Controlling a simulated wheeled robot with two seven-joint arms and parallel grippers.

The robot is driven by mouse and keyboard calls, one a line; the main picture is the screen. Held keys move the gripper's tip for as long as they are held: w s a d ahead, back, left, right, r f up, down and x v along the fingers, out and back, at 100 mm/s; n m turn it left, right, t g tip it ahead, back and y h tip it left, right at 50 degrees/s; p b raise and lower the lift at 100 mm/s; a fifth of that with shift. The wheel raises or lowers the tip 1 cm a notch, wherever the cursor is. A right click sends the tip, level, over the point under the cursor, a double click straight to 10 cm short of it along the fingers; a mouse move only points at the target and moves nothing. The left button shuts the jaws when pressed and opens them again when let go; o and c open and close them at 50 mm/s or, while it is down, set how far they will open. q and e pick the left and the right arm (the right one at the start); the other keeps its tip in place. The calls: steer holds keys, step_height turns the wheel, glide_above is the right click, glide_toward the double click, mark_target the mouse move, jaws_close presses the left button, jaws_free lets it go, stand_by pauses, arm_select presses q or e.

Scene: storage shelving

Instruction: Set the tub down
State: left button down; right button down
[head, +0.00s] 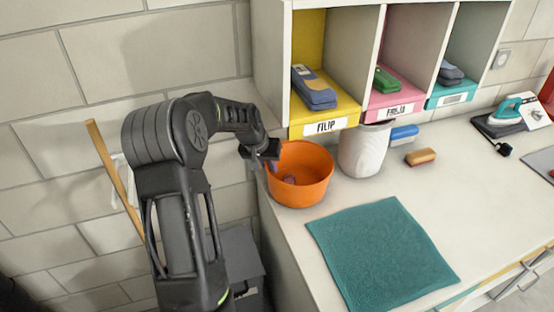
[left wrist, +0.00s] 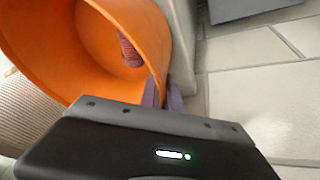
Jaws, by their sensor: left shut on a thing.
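The orange tub (head: 299,191) is at the left end of the white counter, upright, below the compartment labelled FILIP. My left gripper (head: 268,163) is shut on the tub's left rim. The left wrist view shows the tub (left wrist: 133,20) and the gripper's fingers (left wrist: 162,96) at its wall. A small purplish item (head: 289,179) lies inside the tub. I cannot tell for sure whether the tub's base touches the counter. My right gripper is not in view.
A whitish ribbed container (head: 364,152) stands right beside the tub. A teal cloth (head: 381,254) lies in front. A blue block (head: 404,134), a brown-orange block (head: 420,157) and an iron (head: 504,111) are farther right. Cubbies (head: 310,60) rise behind. The counter's left edge is close to the tub.

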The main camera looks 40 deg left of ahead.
mark_target(280, 165)
arm_select(q)
steer(key=w+p, duration=0.1)
steer(key=w, duration=0.2)
steer(key=shift+w+a, duration=0.15)
steer(key=shift+w, duration=0.2)
steer(key=shift+s+f, duration=0.1)
steer(key=c, duration=1.6)
jaws_free()
steer(key=shift+o, duration=0.2)
steer(key=b+v, duration=0.1)
steer(key=v, duration=0.5)
steer(key=shift+s+r+b, duration=0.15)
steer(key=shift+r+b, duration=0.15)
steer(key=shift+b, duration=0.1)
steer(key=shift+s+r, duration=0.15)
steer(key=shift+r, duration=0.25)
